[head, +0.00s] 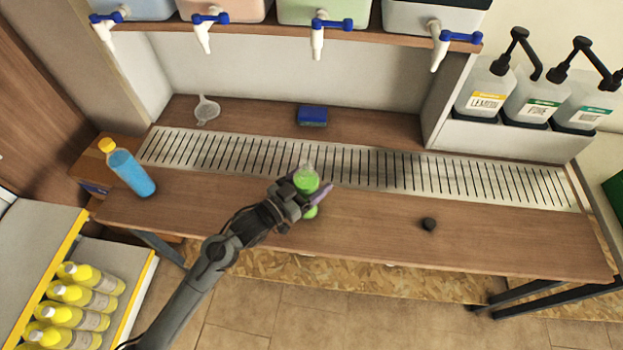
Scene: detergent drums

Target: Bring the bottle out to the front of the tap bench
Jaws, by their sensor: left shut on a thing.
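My left gripper (313,194) is shut on a green bottle (306,181) above the middle of the tap bench (370,215). The bottle has a pale, clear-looking top and is partly hidden by the fingers. It is at the front edge of the drain grille as seen from above; I cannot tell whether its base touches the bench. A blue bottle (132,173) with a yellow cap stands at the bench's left end. My right gripper is not in view.
A slatted drain grille (230,155) runs along the bench. A blue sponge (312,115) and a small strainer (206,109) lie behind it. A black cap (429,224) lies on the front right. Taps (318,38) hang above. Pump bottles (487,88) stand right. The front strip is mostly clear.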

